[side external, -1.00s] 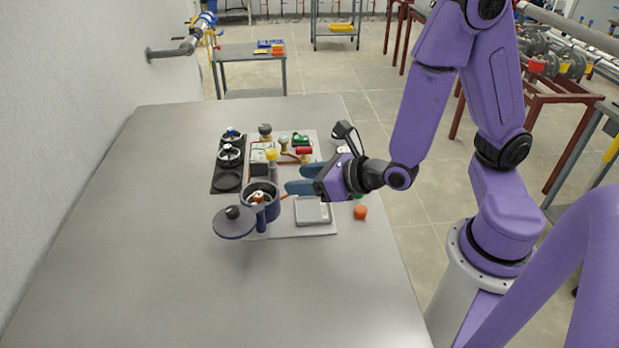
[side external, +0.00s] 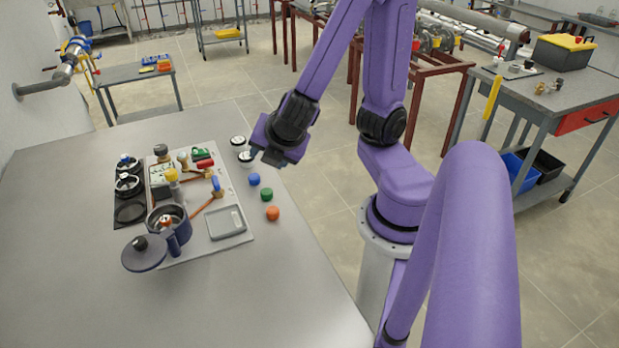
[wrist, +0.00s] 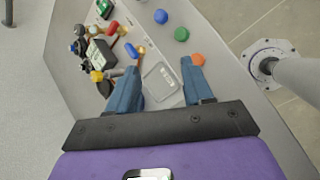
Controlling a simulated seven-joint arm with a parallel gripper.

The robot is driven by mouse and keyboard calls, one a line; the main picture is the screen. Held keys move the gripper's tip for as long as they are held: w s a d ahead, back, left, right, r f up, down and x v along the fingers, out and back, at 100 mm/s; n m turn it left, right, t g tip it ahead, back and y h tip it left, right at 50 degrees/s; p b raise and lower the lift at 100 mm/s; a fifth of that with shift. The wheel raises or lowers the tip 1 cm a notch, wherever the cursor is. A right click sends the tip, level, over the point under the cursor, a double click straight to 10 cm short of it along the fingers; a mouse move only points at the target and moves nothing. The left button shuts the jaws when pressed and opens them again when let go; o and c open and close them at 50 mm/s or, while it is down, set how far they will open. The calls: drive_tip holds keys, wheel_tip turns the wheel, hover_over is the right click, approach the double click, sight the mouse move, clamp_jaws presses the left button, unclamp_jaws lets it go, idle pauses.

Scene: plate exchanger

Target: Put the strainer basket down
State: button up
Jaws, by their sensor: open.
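A dark blue strainer pot (side external: 180,233) stands at the front left of the grey board, with its round lid (side external: 144,254) swung out to the left. Something small, orange and white (side external: 167,219), shows in its mouth; I cannot tell whether it is the strainer basket, and I see no other clear basket. A shallow grey tray (side external: 226,222) lies empty on the board, right of the pot; it also shows in the wrist view (wrist: 161,82). My gripper (wrist: 162,66) is open with nothing between its blue fingers. In the side view it hangs above the table's right edge, apart from the pot.
Blue (side external: 254,179), green (side external: 266,195) and orange (side external: 272,213) caps lie in a row right of the board. Several valves, knobs and tools crowd the board's back half. A black holder (side external: 129,214) stands left. The front of the table (side external: 230,300) is clear.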

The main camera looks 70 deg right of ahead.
drive_tip(key=s+a+r+m+g+y, duration=0.1)
drive_tip(key=s+a+m+g+y, duration=0.4)
drive_tip(key=s, duration=0.5)
drive_tip(key=shift+s+a+r+m+g, duration=0.25)
drive_tip(key=shift+s+a+m+g, duration=0.15)
drive_tip(key=shift+a+m, duration=0.45)
drive_tip(key=shift+d, duration=0.25)
